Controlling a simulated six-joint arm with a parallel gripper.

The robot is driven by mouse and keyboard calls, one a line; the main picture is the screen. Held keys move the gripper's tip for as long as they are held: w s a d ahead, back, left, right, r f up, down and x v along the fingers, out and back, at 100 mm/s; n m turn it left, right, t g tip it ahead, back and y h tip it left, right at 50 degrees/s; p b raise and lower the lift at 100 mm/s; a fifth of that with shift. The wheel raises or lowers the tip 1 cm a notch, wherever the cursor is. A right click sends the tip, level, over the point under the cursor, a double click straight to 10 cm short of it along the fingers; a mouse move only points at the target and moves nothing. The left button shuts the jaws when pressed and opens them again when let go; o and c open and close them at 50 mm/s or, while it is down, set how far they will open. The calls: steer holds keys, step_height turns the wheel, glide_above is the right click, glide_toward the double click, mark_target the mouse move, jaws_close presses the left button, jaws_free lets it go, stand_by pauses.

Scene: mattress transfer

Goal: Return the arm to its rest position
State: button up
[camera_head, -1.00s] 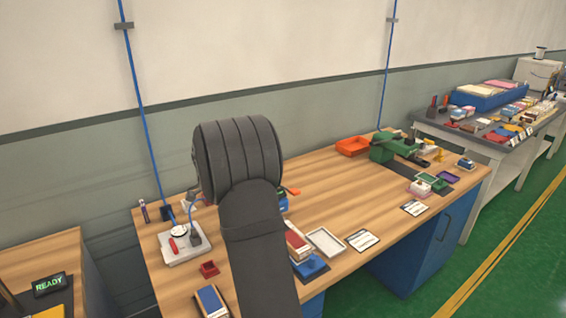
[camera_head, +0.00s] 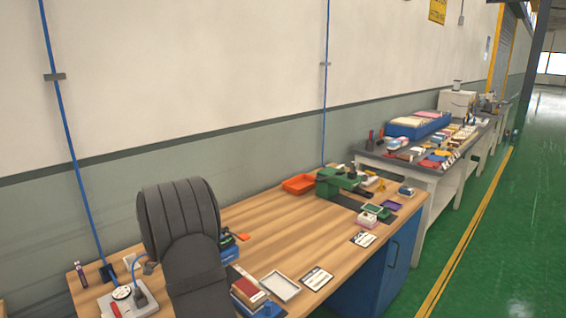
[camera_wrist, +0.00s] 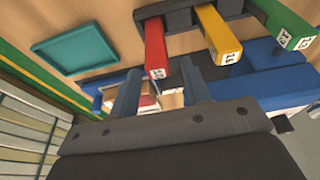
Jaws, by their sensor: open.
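My dark grey arm (camera_head: 180,225) rises over the left part of the wooden workbench (camera_head: 262,231) in the head view. It hides what lies behind it, and I cannot make out my gripper there. In the wrist view my gripper (camera_wrist: 160,80) has two blue-grey fingers, spread apart. No object is visibly clamped between them. Red and white things show in the gap, beyond the fingers. A red bar (camera_wrist: 155,50), a yellow bar (camera_wrist: 218,37) and a green-ended bar (camera_wrist: 284,25), all with numbered ends, are close above the fingers in the picture.
A teal tray (camera_wrist: 75,50) lies at the upper left of the wrist view. On the bench are a white tray (camera_head: 281,287), label cards, an orange bin (camera_head: 299,184) and a green tool (camera_head: 338,181). A second, crowded table (camera_head: 437,165) stands beyond. Green floor lies right.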

stand_by(0.3)
step_height(320, 180, down, 4)
steer(key=shift+r, duration=0.1)
steer(key=v, duration=1.2)
steer(key=x, duration=1.2)
step_height(320, 180, up, 4)
steer(key=s+d+r, duration=0.1)
steer(key=d+r, duration=0.6)
steer(key=d, duration=0.4)
steer(key=w+d+r, duration=0.4)
steer(key=w+r, duration=0.7)
steer(key=r, duration=0.1)
steer(key=a+f, duration=0.2)
steer(key=a, duration=0.1)
steer(key=w+a+f, duration=0.1)
steer(key=a+f, duration=0.1)
steer(key=a, duration=0.1)
steer(key=w+a+f, duration=0.1)
steer(key=a+f, duration=0.1)
steer(key=a, duration=0.2)
steer(key=shift+a+f, duration=0.55)
steer(key=shift+a, duration=0.1)
